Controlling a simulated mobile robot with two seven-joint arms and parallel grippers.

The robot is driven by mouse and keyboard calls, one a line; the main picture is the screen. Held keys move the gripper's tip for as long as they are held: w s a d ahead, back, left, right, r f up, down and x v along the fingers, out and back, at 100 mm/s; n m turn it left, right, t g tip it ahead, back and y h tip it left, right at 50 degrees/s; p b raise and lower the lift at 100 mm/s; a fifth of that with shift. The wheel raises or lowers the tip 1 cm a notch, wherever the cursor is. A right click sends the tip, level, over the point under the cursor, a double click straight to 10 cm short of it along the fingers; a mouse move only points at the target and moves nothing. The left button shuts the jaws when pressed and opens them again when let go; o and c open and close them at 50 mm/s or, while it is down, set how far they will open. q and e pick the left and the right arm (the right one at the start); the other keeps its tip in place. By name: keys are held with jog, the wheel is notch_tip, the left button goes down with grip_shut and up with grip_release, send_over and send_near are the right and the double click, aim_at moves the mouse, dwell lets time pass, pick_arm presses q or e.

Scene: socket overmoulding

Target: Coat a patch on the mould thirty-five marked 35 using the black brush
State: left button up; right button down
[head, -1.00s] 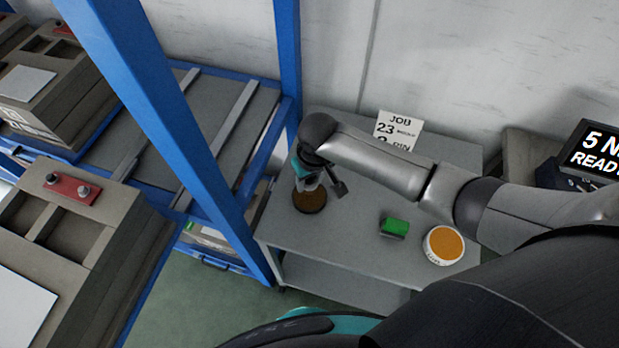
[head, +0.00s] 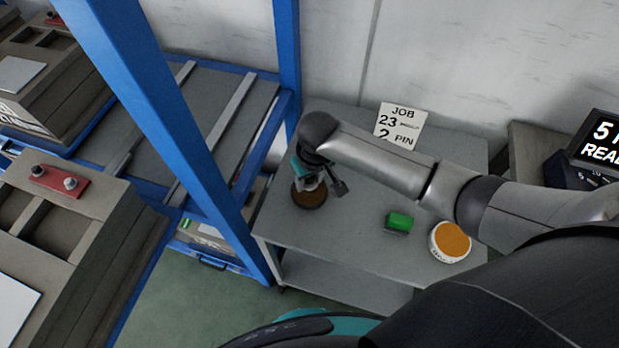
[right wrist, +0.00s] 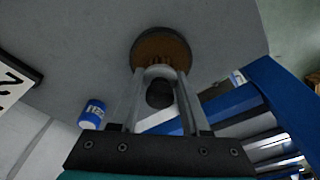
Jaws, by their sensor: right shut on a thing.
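My right gripper (head: 315,180) points down over a dark round tin (head: 308,197) with brown contents on the grey table. In the right wrist view its fingers (right wrist: 158,95) are shut on a dark, round-ended handle (right wrist: 160,94), apparently the black brush. Its lighter lower part and brownish bristles reach to the tin (right wrist: 160,40); I cannot tell how deep they go. Mould boxes (head: 95,215) stand on the blue-framed rack at left, one with a red two-post insert (head: 55,180). I cannot read a 35 on any. My left gripper is out of view.
The table (head: 340,235) also holds a green block-like object (head: 398,222), a white tin with orange contents (head: 450,242) and a job card (head: 400,127) reading 23, 2 PIN. A blue rack post (head: 170,130) stands between table and moulds. A display (head: 600,142) is at right.

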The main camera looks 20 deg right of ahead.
jog(key=shift+f, duration=0.55)
dwell(0.4)
jog(key=shift+s+f, duration=0.1)
dwell(1.9)
jog(key=shift+p, duration=0.3)
notch_tip(320, 180, up, 7)
jog(key=p, duration=0.8)
jog(key=shift+w, duration=0.2)
dwell(0.4)
